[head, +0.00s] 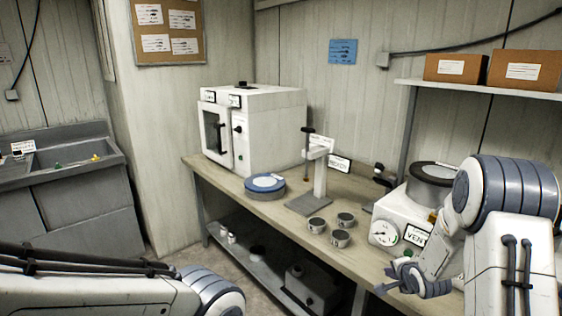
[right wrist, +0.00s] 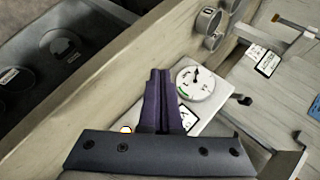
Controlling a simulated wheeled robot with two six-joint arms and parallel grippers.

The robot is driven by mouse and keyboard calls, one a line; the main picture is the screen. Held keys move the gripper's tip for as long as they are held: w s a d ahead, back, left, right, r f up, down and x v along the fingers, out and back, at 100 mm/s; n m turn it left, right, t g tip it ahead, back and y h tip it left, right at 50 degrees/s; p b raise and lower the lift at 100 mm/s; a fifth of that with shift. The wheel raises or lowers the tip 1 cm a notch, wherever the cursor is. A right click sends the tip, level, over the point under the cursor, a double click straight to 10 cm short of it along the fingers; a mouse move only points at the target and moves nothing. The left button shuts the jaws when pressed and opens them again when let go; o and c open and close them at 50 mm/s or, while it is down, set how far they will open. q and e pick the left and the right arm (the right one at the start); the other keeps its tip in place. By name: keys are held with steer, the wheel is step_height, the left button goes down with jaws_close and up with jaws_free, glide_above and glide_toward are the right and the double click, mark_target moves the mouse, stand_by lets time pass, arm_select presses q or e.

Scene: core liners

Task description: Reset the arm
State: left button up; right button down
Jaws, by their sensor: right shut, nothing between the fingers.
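My right arm (head: 510,220) comes in from the right in the head view, bent at the elbow. Its gripper (head: 385,286) is at the front edge of the bench, in front of the white gauge box labelled VENT. In the right wrist view the fingers (right wrist: 160,78) are shut together with nothing between them, and the round gauge (right wrist: 197,82) shows just beyond them. My left arm (head: 95,285) crosses the lower left of the head view. Its gripper is out of the frame.
The bench (head: 225,174) holds a white oven (head: 270,130), a blue-lidded round container (head: 265,185), a grey-based stand (head: 312,203), several small cups (head: 340,238) and the gauge box (head: 390,212). A lower shelf (head: 255,277) holds more items. A sink (head: 65,168) stands at the left.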

steer(key=s+a+r+n+g+y, duration=0.15)
steer(key=s+a+r+n, duration=0.4)
steer(key=a, duration=0.55)
steer(key=s+a+r+n+g, duration=0.25)
steer(key=s+a+n, duration=0.45)
steer(key=a, duration=0.4)
steer(key=s+a+r+n+g, duration=0.1)
steer(key=s+a+n+g, duration=0.1)
steer(key=s, duration=0.6)
steer(key=s+a+r+n+g, duration=0.1)
steer(key=s+n+g, duration=0.1)
steer(key=s+n, duration=0.3)
steer(key=s+a+r+n+g, duration=0.1)
steer(key=s+a+n, duration=0.1)
steer(key=s, duration=0.9)
steer(key=shift+a+n+g, duration=0.35)
steer(key=shift+n+g, duration=0.05)
steer(key=shift+n, duration=0.35)
steer(key=shift+s+d+r, duration=0.1)
steer(key=shift+d, duration=0.05)
